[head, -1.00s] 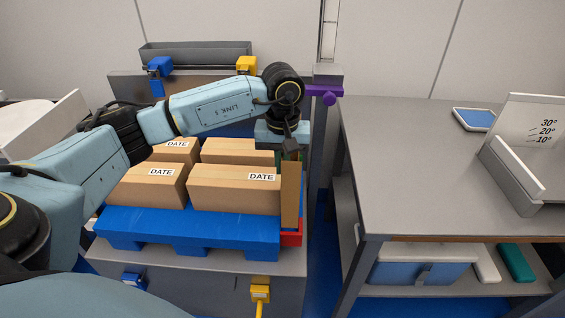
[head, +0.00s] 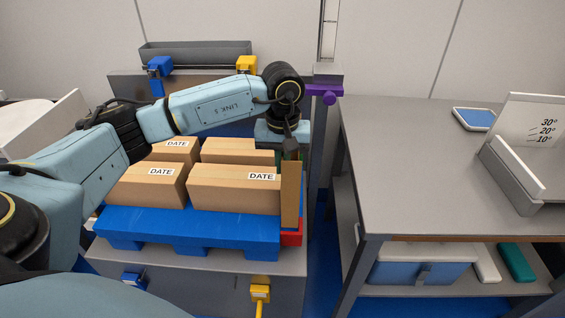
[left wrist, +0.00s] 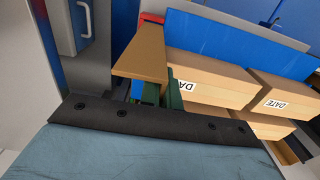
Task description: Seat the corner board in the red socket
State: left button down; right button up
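The corner board (head: 291,195) is a tall brown strip standing upright at the near right corner of the blue pallet, beside the front right box. Its lower end meets the red socket (head: 292,238); how deep it sits is hidden. In the left wrist view the board (left wrist: 140,52) runs away from the wrist toward the red socket (left wrist: 152,18). My left gripper (head: 290,150) is directly above the board's top end. Its fingers do not show clearly, so I cannot tell whether they grip the board. My right gripper is out of view.
Several cardboard boxes (head: 233,189) marked DATE stand on the blue pallet (head: 190,228). A grey post with a purple clamp (head: 322,92) rises just right of the left wrist. A grey table (head: 420,170) fills the right side, its near left top clear.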

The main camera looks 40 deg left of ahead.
aim_at(283, 182)
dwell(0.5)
pick_arm(q)
jog(key=shift+f, duration=0.15)
jog(key=shift+f+b, duration=0.35)
jog(key=shift+b, duration=0.05)
jog(key=shift+f+b, duration=1.9)
jog(key=shift+f, duration=0.7)
jog(key=c, duration=1.5)
grip_release()
jog(key=shift+c, duration=0.2)
jog(key=shift+r, duration=0.1)
notch_tip(283, 182, up, 13)
jog(key=p, duration=0.4)
jog(key=shift+r, duration=0.15)
